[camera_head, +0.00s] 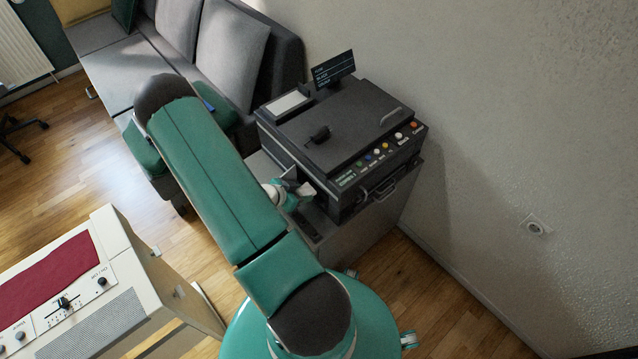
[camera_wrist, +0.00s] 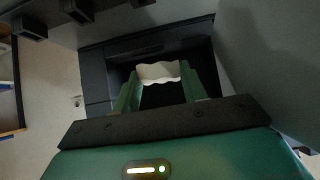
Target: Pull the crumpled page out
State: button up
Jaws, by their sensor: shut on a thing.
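The crumpled page (camera_wrist: 158,72) is a small off-white piece with a wavy edge in the wrist view. It sits between the two green fingers of my gripper (camera_wrist: 160,84), which are shut on it. Behind it is a dark opening in the side of the black copier (camera_head: 345,135). In the head view my gripper (camera_head: 294,194) is at the copier's left side, partly hidden by my green arm. A pale bit of the page (camera_head: 306,188) shows at the fingertips. How much of the page is still inside is hidden.
The copier stands on a grey cabinet (camera_head: 385,222) against the wall. A grey sofa (camera_head: 228,60) is behind at the left. A cream piano-like console (camera_head: 110,262) with a red cover stands at the lower left.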

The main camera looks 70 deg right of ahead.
jog(key=shift+w+a, duration=0.3)
jog(key=shift+a, duration=0.3)
jog(key=shift+w+a, duration=0.3)
jog(key=shift+a, duration=0.35)
jog(key=shift+w+a, duration=0.3)
jog(key=shift+a, duration=0.4)
